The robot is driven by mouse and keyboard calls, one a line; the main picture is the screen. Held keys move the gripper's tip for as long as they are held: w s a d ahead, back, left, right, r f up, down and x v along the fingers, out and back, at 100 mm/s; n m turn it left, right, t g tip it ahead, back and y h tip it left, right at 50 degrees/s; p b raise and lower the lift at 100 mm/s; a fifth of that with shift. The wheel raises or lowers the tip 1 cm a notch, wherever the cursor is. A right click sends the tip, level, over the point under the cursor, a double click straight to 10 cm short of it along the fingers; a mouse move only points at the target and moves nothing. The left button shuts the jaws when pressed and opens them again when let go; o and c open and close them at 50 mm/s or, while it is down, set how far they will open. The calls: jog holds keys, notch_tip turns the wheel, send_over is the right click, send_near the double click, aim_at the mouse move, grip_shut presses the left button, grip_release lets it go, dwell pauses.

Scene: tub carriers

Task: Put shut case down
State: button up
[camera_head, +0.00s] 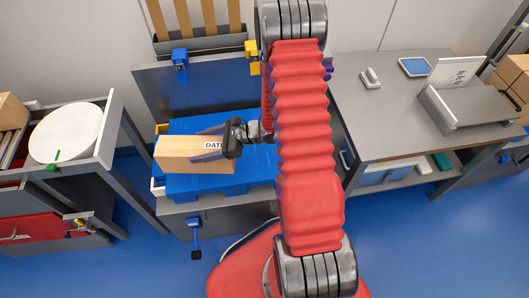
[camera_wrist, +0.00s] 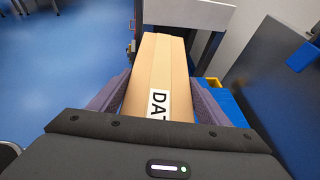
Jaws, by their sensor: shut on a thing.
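The shut case is a tan cardboard box (camera_head: 180,156) with a white label reading "DATE", cut off at its end. My gripper (camera_head: 207,145) is shut on this box, with one finger along each long side. In the head view the box shows over the left part of a blue surface (camera_head: 250,165); I cannot tell whether it touches it. In the wrist view the box (camera_wrist: 158,75) lies lengthwise between the fingers (camera_wrist: 155,100), its label near the palm. Its underside is hidden.
A shelf unit with a round white lid (camera_head: 66,132) stands at the left. A grey table (camera_head: 400,120) at the right holds a tablet (camera_head: 414,67) and a printer-like device (camera_head: 468,100). Blue floor (camera_head: 130,235) is open in front.

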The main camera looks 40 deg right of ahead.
jog(key=s+d+m+t+h, duration=0.2)
jog(key=d+m+h, duration=0.1)
jog(key=d, duration=0.9)
jog(key=s+d+f+m+t+h, duration=0.1)
jog(key=s+d+m+t+h, duration=0.1)
jog(key=d, duration=1.1)
jog(key=shift+d+f+m+t+h, duration=0.25)
jog(key=shift+m+t+h, duration=0.35)
jog(key=shift+m, duration=0.4)
jog(key=shift+f, duration=2.9)
jog(key=shift+f, duration=0.1)
notch_tip(320, 180, down, 4)
jog(key=shift+r, duration=0.1)
